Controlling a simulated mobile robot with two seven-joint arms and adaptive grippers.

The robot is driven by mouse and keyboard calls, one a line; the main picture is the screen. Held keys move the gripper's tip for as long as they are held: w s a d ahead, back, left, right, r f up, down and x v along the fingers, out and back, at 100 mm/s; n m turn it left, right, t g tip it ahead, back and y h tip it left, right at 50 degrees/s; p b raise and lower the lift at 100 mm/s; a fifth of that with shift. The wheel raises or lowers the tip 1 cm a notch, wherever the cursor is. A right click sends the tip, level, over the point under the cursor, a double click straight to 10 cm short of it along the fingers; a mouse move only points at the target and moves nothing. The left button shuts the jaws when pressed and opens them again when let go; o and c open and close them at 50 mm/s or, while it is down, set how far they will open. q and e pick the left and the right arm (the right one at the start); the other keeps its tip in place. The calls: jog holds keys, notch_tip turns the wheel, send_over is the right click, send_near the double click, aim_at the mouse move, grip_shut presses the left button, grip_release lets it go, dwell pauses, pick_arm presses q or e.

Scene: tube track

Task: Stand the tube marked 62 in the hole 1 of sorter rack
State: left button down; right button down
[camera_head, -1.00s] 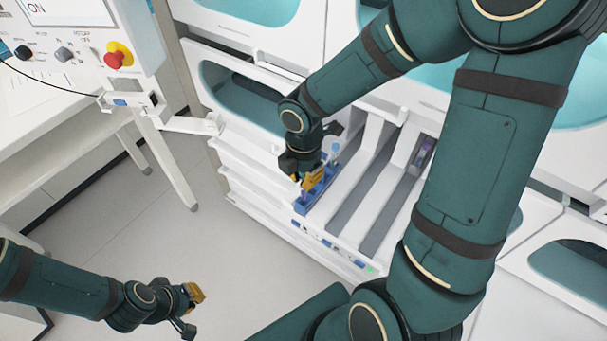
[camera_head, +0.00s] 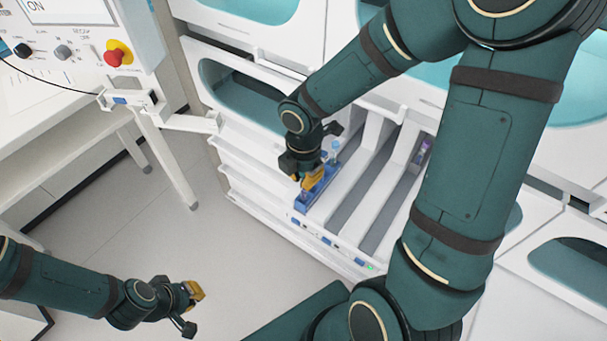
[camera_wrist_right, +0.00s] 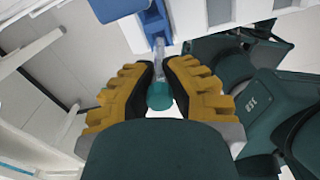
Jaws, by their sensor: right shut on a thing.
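My right gripper (camera_head: 314,181) is over the blue rack (camera_head: 302,207) in the left lane of the white track unit. In the right wrist view its yellow fingers (camera_wrist_right: 160,88) are shut on a clear tube (camera_wrist_right: 159,48) with a teal cap (camera_wrist_right: 160,98). The tube's far end points to the blue rack (camera_wrist_right: 155,24); I cannot tell how far it is in a hole. No number is readable on it. A tube with a light blue cap (camera_head: 335,146) shows just behind the gripper. My left gripper (camera_head: 190,306) hangs away over the floor; its finger gap is unclear.
A purple-marked tube (camera_head: 423,152) is in the right lane, partly behind my right arm. White dividers (camera_head: 352,185) separate the lanes. A white bracket arm (camera_head: 190,124) stands left of the unit, beside a bench with a red knob (camera_head: 117,54).

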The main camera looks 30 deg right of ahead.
jog(key=shift+f, duration=0.15)
jog(key=shift+f+b, duration=0.35)
jog(key=shift+f, duration=0.4)
jog(key=shift+f+b, duration=0.3)
jog(key=shift+b, duration=0.15)
dwell(0.3)
jog(key=c, duration=1)
grip_release()
jog(key=shift+c, duration=0.2)
